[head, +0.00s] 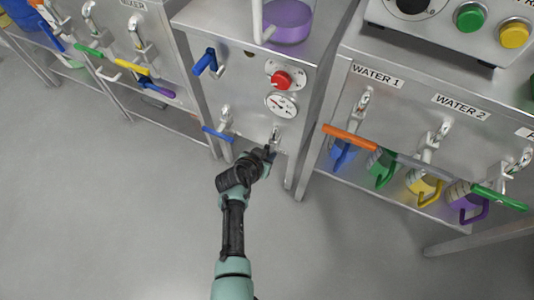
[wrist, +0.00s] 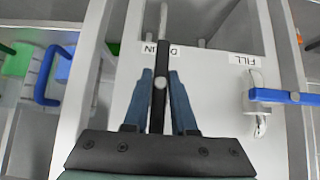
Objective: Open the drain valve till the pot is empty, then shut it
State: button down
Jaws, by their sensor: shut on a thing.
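The drain valve (head: 275,136) is at the lower right of the middle steel cabinet front. Its black lever (wrist: 161,60) runs up the wrist view, between my fingers, and covers part of the DRAIN label (wrist: 173,50). My gripper (wrist: 162,82) is shut on this lever; in the head view my gripper (head: 267,152) is at the valve. A clear pot (head: 288,22) on the cabinet top holds purple liquid; its upper part is out of frame. The drain outlet is hidden, so I cannot tell whether liquid runs.
The fill valve's blue handle (head: 217,135) is close left of my gripper and lies crosswise in the wrist view (wrist: 285,97). A red knob (head: 281,80) and gauge (head: 280,105) are above. The water station (head: 400,115), with several coloured mugs below, stands right. Open floor lies in front.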

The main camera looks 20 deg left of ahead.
jog(key=c, duration=0.8)
grip_release()
jog(key=p+v, duration=0.6)
jog(key=v, duration=0.7)
jog(key=shift+s+f, duration=0.1)
